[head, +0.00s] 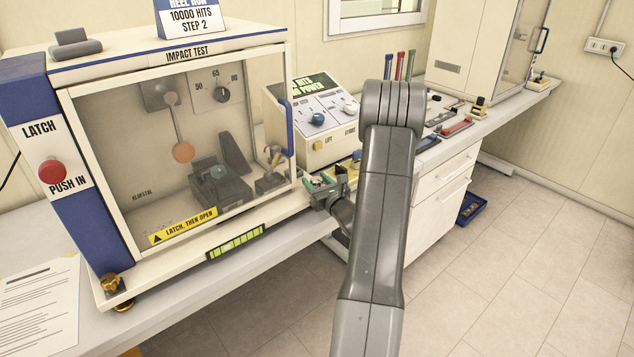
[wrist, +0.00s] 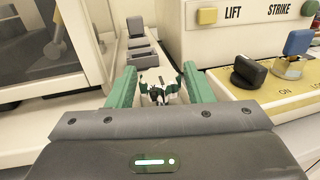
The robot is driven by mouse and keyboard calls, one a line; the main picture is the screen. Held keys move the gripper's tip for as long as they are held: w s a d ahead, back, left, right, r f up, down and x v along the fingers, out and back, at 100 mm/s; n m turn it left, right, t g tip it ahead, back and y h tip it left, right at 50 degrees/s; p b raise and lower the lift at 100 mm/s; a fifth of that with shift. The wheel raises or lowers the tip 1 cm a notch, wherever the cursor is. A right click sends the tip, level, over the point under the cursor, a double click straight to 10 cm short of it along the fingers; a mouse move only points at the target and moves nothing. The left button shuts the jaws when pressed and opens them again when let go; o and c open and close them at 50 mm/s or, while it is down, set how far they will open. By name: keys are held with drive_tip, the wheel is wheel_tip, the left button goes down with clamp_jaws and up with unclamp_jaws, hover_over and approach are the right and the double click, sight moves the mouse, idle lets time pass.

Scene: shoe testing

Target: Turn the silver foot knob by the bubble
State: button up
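A small shiny silver knob (wrist: 160,90) with lobes and green reflections stands between the green fingers of my gripper (wrist: 160,80) in the wrist view. The fingers are spread on either side of it, with narrow gaps that seem to remain. In the head view my gripper (head: 325,186) is at the front right corner of the impact test cabinet, and the knob is hard to make out there. A yellow-green strip (head: 236,243) with dark marks, perhaps the bubble level, sits on the cabinet's front base edge, left of my gripper.
A brass knob (head: 112,284) is at the cabinet's front left corner. The cabinet door has a blue handle (head: 287,127). A control box (head: 310,112) with LIFT and STRIKE knobs stands close on the right. Grey blocks (wrist: 147,55) lie beyond the fingers.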

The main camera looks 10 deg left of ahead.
drive_tip(key=c, duration=0.7)
drive_tip(key=shift+o, duration=0.2)
drive_tip(key=n+g+y+b, duration=0.2)
drive_tip(key=n+g+y, duration=0.1)
drive_tip(key=shift+w+f+g, duration=0.1)
drive_tip(key=shift+f+g, duration=0.05)
drive_tip(key=shift+g, duration=0.15)
drive_tip(key=n+g+y+b, duration=0.1)
drive_tip(key=n+g+y, duration=0.1)
drive_tip(key=g, duration=0.1)
drive_tip(key=shift+n+g+b, duration=0.3)
drive_tip(key=shift+n, duration=0.1)
drive_tip(key=n+g+y+b, duration=0.1)
drive_tip(key=n+g, duration=0.2)
drive_tip(key=g, duration=0.2)
drive_tip(key=shift+n+g+h, duration=0.15)
drive_tip(key=shift+n+g, duration=0.95)
drive_tip(key=shift+g, duration=0.55)
drive_tip(key=shift+n+g+h, duration=0.15)
drive_tip(key=shift+n+g, duration=0.95)
drive_tip(key=shift+g, duration=0.55)
drive_tip(key=shift+r+g, duration=0.2)
drive_tip(key=shift+g, duration=0.1)
